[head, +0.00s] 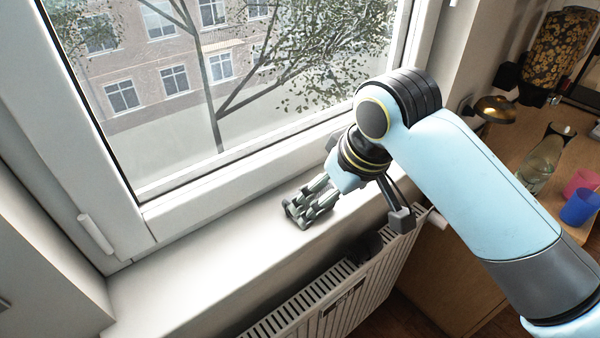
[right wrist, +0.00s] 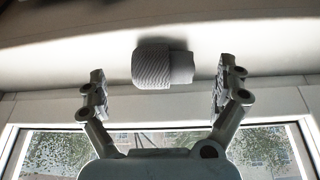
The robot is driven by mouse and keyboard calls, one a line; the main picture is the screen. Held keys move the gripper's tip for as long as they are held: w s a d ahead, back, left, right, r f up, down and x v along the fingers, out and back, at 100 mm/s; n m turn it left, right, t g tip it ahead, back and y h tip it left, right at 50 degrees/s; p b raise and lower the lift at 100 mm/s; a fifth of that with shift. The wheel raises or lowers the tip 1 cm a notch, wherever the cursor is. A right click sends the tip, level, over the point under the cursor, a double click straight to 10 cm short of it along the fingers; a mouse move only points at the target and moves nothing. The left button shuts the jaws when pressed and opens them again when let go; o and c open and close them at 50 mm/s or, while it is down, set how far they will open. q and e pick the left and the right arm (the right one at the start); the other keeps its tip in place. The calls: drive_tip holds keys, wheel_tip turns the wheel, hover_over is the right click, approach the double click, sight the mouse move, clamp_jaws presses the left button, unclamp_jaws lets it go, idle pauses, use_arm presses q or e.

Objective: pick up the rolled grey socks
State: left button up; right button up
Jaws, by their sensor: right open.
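The rolled grey socks (right wrist: 152,66) show in the right wrist view as a short ribbed roll on a pale surface, with a narrower end pointing right. My right gripper (right wrist: 161,84) is open, with one finger on each side of the roll and a gap on both sides. The left gap looks a little wider than the right. In the head view my right gripper (head: 355,212) is low over the white window sill (head: 190,275), fingers spread. I cannot make out the socks there. My left gripper is in neither view.
The window (head: 230,90) rises behind the sill. A white radiator (head: 345,300) stands below its front edge. At the right, a wooden counter (head: 505,150) holds a glass jug (head: 540,165), a blue cup (head: 579,207) and a pink cup (head: 581,181). The sill's left part is clear.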

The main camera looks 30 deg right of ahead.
sight(287, 201)
wheel_tip(287, 201, up, 4)
drive_tip(key=w, duration=0.2)
drive_tip(key=x, duration=0.5)
drive_tip(key=shift+s+a+f+p, duration=0.1)
drive_tip(key=shift+s+a+p, duration=0.1)
drive_tip(key=shift+a+p, duration=0.1)
drive_tip(key=shift+p+x, duration=0.65)
drive_tip(key=shift+x, duration=2.1)
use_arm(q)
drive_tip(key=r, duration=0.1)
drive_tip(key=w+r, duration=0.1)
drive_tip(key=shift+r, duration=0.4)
use_arm(e)
drive_tip(key=shift+w, duration=0.1)
drive_tip(key=c, duration=1)
